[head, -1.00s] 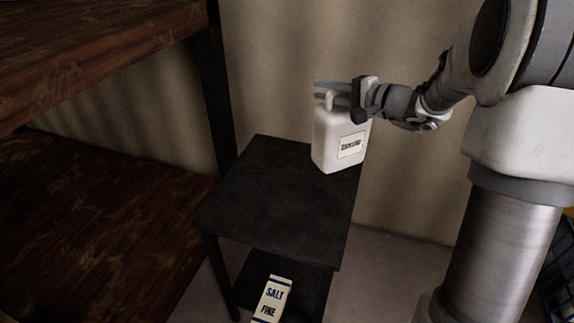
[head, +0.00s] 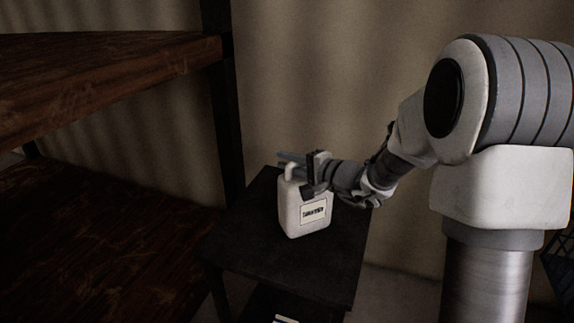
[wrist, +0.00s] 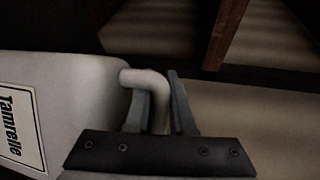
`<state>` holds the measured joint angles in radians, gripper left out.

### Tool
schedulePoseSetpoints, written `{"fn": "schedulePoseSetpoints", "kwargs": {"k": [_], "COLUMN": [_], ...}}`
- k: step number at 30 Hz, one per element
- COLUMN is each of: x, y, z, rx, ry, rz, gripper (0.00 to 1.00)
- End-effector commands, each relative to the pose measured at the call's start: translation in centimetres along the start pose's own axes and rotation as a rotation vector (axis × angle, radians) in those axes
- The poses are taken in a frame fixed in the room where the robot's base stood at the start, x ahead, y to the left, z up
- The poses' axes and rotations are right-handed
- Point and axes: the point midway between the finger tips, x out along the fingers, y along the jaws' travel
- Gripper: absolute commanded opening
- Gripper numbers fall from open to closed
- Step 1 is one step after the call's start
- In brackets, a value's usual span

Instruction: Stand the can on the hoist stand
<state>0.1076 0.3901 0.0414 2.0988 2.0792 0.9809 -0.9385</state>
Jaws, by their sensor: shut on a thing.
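The can is a white jug (head: 292,212) with a label and a looped handle, upright in the head view. It is over the black table-like stand (head: 240,248); I cannot tell whether its base touches the top. My gripper (head: 290,160) is at the top of the can, shut on its handle. In the wrist view the two grey fingers of my gripper (wrist: 160,105) sit on either side of the can's handle (wrist: 148,85), and the labelled can body (wrist: 70,100) fills the left side. The fingers hide part of the handle.
A brown wooden shelf unit (head: 110,75) with a dark post (head: 224,120) stands close on the left. A plain wall (head: 330,70) is behind the stand. A dark crate (head: 560,245) shows at the right edge. The front part of the stand's top is clear.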

Motion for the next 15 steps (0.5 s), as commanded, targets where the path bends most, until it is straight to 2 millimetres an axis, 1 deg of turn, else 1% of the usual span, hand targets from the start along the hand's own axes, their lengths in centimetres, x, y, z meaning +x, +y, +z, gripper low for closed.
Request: {"fn": "schedulePoseSetpoints", "kwargs": {"k": [6,12,13,15], "x": [0.0,0.08,0.05,0.04], "y": [-0.1,0.36,0.25,0.22], "z": [-0.02,-0.06,-0.05,-0.05], "rx": [-0.002,-0.002,-0.002,-0.002], "ry": [0.0,0.0,0.0,0.0], "rz": [-0.003,-0.003,-0.001,-0.001], "gripper": [0.0,0.0,0.27,0.39]}}
